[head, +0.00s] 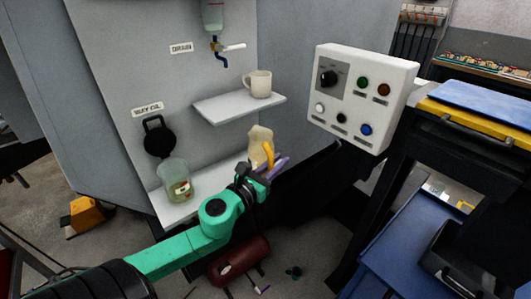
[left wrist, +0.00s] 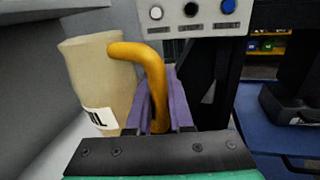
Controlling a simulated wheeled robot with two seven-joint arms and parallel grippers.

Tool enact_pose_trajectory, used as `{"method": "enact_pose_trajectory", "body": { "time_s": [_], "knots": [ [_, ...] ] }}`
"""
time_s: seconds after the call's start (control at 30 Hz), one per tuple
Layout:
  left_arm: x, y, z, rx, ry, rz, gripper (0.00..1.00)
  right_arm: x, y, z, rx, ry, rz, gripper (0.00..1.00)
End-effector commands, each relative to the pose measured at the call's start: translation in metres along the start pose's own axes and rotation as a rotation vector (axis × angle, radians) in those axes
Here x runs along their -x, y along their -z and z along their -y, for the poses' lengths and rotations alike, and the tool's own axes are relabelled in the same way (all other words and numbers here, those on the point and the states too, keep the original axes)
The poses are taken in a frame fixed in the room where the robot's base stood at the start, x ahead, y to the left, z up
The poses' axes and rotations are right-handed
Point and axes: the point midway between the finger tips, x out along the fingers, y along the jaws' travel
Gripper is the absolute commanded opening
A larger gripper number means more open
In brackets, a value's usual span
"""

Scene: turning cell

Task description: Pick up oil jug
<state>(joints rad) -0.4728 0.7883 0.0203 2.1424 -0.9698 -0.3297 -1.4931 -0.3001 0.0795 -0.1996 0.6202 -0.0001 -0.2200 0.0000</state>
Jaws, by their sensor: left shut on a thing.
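The oil jug (head: 258,147) is a cream container with a yellow-orange handle, in front of the machine's grey panel. In the left wrist view the jug (left wrist: 98,75) stands on the left, with part of a label visible and its orange handle (left wrist: 154,78) curving to the right. My left gripper (head: 268,166) has purple fingers and is shut on the jug's handle. In the left wrist view its fingers (left wrist: 160,100) lie around the handle. The jug looks nearly upright. Whether its base touches anything is hidden. My right gripper is not in view.
A shelf (head: 213,109) holding a mug (head: 257,84) is above and behind the jug. A control box (head: 360,95) is at the right. A red cylinder (head: 240,262) lies on the floor below.

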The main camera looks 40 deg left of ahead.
Motion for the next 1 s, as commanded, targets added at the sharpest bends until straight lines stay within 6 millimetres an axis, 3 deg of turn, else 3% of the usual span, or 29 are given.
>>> {"method": "enact_pose_trajectory", "body": {
  "time_s": [0.2, 0.5, 1.0],
  "knots": [
    [0.008, -0.003, 0.034, 0.0, 0.001, 0.003, 0.0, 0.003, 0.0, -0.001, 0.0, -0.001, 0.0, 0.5],
    [0.015, -0.003, 0.064, 0.0, 0.0, 0.003, 0.0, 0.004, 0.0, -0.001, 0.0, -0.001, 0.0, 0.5],
    [0.018, -0.003, 0.073, -0.001, -0.001, 0.002, 0.0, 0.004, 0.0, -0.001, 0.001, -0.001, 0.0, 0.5]
  ]
}}
